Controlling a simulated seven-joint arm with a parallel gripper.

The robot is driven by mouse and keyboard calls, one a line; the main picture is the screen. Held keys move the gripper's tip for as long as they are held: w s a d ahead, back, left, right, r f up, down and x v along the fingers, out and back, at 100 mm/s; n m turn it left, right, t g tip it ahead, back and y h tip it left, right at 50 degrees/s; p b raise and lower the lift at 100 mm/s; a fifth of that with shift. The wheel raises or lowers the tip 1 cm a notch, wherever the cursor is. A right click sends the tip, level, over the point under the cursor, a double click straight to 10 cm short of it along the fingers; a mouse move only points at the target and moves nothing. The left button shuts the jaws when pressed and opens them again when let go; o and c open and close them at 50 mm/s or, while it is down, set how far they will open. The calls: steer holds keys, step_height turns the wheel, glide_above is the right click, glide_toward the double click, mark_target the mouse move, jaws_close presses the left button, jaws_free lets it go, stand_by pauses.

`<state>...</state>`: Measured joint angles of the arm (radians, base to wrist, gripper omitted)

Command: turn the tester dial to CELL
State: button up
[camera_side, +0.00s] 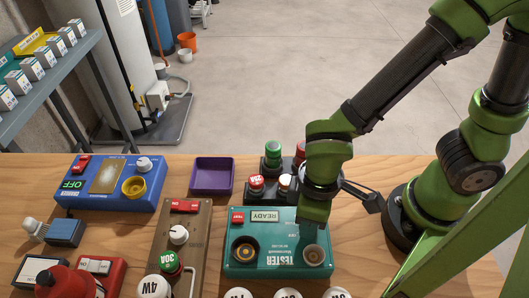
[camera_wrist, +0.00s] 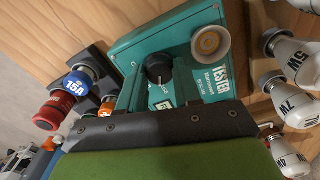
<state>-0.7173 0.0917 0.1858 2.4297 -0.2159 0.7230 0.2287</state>
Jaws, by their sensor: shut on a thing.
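The teal tester (camera_side: 277,258) lies on the wooden bench, with a READY display (camera_side: 265,215) on its face. My gripper (camera_side: 313,218) reaches down onto its far right part and hides the dial in the side view. In the wrist view the black round dial (camera_wrist: 158,68) shows on the tester (camera_wrist: 150,45), just beyond the dark bar of my gripper (camera_wrist: 158,88). The jaws are shut on the dial, though the contact is partly hidden. The dial's position marks, including CELL, cannot be read in either view.
A round metal socket (camera_side: 314,256) and a dark ringed socket (camera_side: 244,250) are on the tester. Red and green-capped parts (camera_side: 272,155) stand close behind. White bulbs (camera_wrist: 292,105) line one side. A brown panel (camera_side: 180,240) and purple tray (camera_side: 212,176) are to the left.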

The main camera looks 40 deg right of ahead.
steer(key=m, duration=0.4)
steer(key=shift+r+m, duration=0.1)
steer(key=shift+m, duration=0.2)
steer(key=m, duration=0.3)
steer(key=shift+m, duration=0.4)
steer(key=m, duration=0.4)
steer(key=shift+m, duration=2)
steer(key=o, duration=0.8)
steer(key=shift+c, duration=0.2)
step_height(320, 180, up, 17)
